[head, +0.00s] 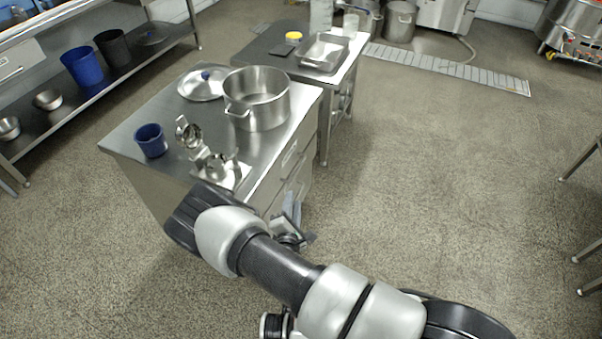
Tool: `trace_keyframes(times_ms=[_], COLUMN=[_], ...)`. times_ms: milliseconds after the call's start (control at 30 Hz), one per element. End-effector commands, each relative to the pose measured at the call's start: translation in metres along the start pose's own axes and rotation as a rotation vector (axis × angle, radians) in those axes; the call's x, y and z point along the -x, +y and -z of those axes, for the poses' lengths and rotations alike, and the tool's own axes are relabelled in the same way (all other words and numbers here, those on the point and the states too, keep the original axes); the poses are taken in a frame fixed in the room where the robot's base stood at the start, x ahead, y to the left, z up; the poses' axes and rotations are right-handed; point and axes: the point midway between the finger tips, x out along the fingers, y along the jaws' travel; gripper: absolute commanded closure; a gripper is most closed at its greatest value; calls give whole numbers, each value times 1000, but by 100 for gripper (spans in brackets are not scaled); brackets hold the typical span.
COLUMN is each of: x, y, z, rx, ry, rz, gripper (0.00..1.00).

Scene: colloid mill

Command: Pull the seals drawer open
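The steel cabinet (278,178) has drawers with bar handles on its right-hand face. An upper drawer front (294,152) shows, and the fronts below it are partly hidden by my arm. No label is readable, so I cannot tell which one is the seals drawer. No drawer is clearly pulled out. My gripper (294,222) is low beside the cabinet's drawer face, near its front corner. It is small and partly covered by my arm. I cannot see whether its fingers touch a handle or whether they are open or shut.
On the cabinet top stand a steel pot (258,98), a lid (203,84), a blue cup (151,140) and steel mill parts (217,166). A second table (262,47) with a tray (324,52) stands behind. The floor (430,170) to the right is clear.

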Motion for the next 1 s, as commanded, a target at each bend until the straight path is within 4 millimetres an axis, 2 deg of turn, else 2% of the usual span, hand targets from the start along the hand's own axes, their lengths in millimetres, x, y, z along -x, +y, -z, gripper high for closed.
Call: trace_keyframes(times_ms=[600, 800, 1000], x=[-128, -155, -163], y=[-2, -1, 0], z=[-1, -2, -3], rx=[0, 0, 1], ry=[-5, -5, -5], rz=[-1, 0, 1], gripper=[72, 72, 72])
